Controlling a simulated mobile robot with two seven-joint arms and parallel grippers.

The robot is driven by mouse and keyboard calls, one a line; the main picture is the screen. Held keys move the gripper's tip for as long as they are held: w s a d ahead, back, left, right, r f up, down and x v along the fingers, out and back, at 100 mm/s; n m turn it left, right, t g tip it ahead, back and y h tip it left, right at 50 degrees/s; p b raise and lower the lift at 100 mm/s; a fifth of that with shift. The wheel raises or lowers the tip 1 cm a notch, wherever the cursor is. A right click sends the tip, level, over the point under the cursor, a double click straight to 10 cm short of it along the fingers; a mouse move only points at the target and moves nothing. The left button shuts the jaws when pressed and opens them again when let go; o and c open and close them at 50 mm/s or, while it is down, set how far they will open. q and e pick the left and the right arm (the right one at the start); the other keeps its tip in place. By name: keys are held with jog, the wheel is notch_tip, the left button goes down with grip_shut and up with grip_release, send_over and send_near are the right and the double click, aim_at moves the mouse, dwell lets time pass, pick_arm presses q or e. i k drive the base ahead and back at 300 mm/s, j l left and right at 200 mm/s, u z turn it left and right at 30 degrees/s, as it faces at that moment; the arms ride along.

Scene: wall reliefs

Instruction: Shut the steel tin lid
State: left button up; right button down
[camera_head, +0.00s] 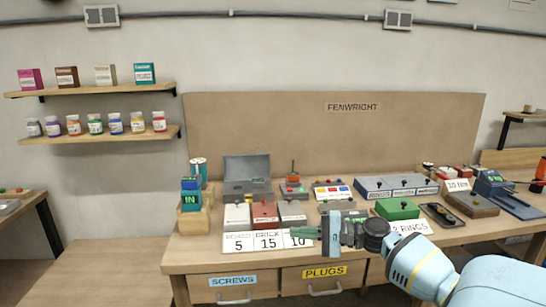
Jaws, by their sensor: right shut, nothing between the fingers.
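The steel tin (236,188) is a dark grey box towards the back left of the workbench. Its lid (247,167) stands raised at the back, leaning near the upright board, so the tin is open. Small boxes in front of the tin hide part of its lower front. My right gripper (301,232) comes in from the right, over the front of the bench. It is shut and empty, points left, and is apart from the tin, nearer to me and to its right. My left gripper is not in view.
White, brown and white boxes (265,214) stand before the tin, behind cards numbered 5, 15 and 10. A blue stack on a wooden block (194,222) stands left of the tin. A green box (397,208) and several trays crowd the right. Free bench space is small.

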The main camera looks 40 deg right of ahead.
aim_at(247, 166)
jog(key=i+l, duration=0.25)
jog(key=l, duration=0.15)
jog(key=i+l, duration=0.3)
jog(key=l, duration=0.15)
jog(key=i+l, duration=0.25)
jog(key=l, duration=0.15)
jog(key=i+l, duration=0.25)
jog(key=l, duration=0.15)
jog(key=i+l, duration=0.3)
jog(key=l, duration=0.15)
